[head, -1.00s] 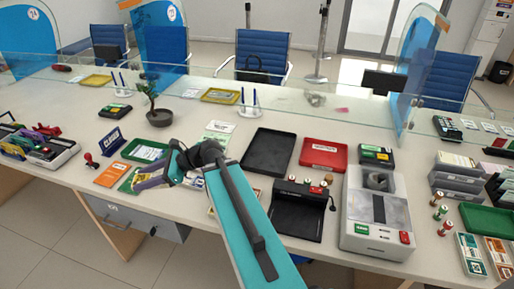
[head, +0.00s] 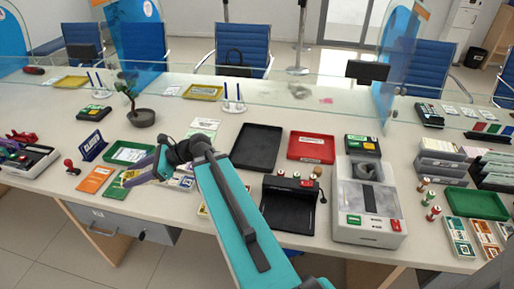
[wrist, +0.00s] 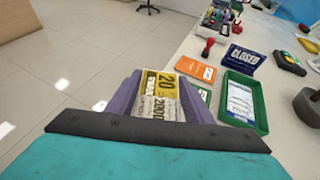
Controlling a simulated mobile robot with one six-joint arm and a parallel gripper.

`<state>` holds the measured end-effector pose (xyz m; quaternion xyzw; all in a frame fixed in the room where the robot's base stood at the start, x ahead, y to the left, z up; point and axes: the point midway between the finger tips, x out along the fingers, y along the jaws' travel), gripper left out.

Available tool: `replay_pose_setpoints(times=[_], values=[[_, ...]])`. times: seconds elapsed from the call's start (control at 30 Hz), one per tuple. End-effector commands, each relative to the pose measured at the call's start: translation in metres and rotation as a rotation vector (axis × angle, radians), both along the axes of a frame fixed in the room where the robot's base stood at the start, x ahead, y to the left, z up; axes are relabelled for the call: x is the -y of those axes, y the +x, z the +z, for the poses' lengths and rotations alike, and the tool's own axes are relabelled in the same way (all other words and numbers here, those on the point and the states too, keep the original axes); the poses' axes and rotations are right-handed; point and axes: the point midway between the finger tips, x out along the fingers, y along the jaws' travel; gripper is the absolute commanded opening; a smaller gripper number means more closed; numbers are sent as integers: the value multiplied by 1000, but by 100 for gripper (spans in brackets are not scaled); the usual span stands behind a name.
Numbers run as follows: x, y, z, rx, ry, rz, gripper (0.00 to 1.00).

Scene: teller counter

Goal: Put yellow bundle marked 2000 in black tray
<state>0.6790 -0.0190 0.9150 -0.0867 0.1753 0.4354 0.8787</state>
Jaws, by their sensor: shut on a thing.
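My gripper (wrist: 153,98) is shut on the yellow bundle marked 2000 (wrist: 156,92), which lies between its purple fingers in the wrist view. In the head view my gripper (head: 146,175) is left of centre, and a small yellow part of the bundle (head: 130,175) shows at its fingertips. The empty black tray (head: 257,147) lies on the counter to the right of my gripper, beyond my arm. Whether the bundle touches anything below is hard to tell.
A red tray (head: 311,146) lies right of the black tray, and a black device (head: 290,210) stands in front. A green tray (wrist: 246,101), an orange booklet (wrist: 196,69) and a closed sign (wrist: 244,60) are near my gripper. A potted plant (head: 141,117) stands behind.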

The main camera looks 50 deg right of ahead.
Motion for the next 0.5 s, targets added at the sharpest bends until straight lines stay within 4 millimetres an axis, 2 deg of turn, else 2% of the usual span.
replay_pose_setpoints(times=[0.23, 0.5], values=[[57, 2, -9, -1, -1, -56, 23], [126, -4, -19, -2, -1, -124, 23]])
